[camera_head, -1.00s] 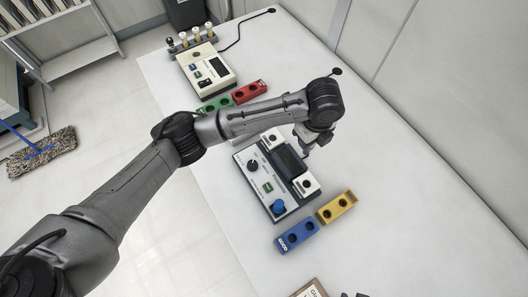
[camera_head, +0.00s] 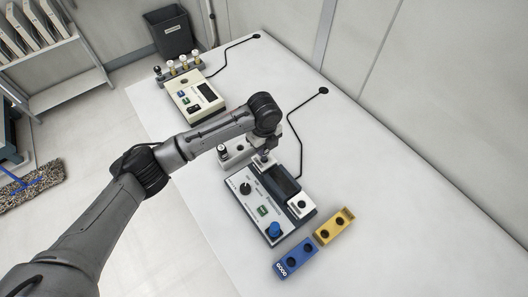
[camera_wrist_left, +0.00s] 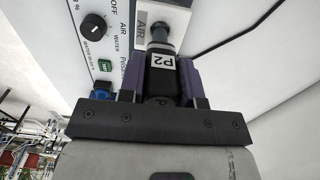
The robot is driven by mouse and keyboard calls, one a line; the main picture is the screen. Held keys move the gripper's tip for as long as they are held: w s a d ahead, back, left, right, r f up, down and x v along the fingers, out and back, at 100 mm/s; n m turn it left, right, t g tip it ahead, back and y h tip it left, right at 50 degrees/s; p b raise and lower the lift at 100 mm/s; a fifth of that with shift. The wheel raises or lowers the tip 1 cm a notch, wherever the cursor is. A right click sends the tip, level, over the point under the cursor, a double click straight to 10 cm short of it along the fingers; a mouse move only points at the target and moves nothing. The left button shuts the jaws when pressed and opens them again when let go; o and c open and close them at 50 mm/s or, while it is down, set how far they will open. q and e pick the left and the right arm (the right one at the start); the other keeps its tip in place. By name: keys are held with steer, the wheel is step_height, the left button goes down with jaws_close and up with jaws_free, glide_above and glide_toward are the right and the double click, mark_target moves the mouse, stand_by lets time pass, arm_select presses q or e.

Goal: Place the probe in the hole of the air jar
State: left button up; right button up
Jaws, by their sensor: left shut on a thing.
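My left gripper (camera_head: 265,157) is shut on a dark probe (camera_wrist_left: 162,98) with a white P2 label, seen closely in the left wrist view. The probe's far end meets a dark round spot on the white air jar (camera_wrist_left: 176,14), which is marked AIR. I cannot tell how far the end sits in the hole. In the head view, this jar is at the far end of the meter (camera_head: 258,203), largely hidden by my wrist. A second white jar (camera_head: 301,207) with a dark hole is at the meter's near right corner.
A blue two-hole block (camera_head: 295,258) and a yellow one (camera_head: 334,227) lie near the meter. A pale holder (camera_head: 235,153) stands beyond it. A second meter (camera_head: 190,97) and a bottle rack (camera_head: 180,67) are farther back. The table's right side is clear apart from a cable (camera_head: 300,135).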

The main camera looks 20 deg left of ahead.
arm_select(q)
step_height(320, 180, down, 4)
steer(key=shift+r+b, duration=0.2)
steer(key=shift+b, duration=0.1)
arm_select(e)
steer(key=shift+d+f, duration=0.2)
steer(key=shift+f, duration=0.15)
arm_select(q)
steer(key=shift+f, duration=0.2)
steer(key=shift+f, duration=0.1)
arm_select(e)
steer(key=shift+a, duration=0.15)
arm_select(q)
steer(key=o, duration=0.9)
step_height(320, 180, up, 10)
steer(key=shift+r+p, duration=0.25)
steer(key=shift+p, duration=0.45)
arm_select(e)
steer(key=shift+r, duration=0.75)
arm_select(q)
steer(key=shift+r, duration=0.9)
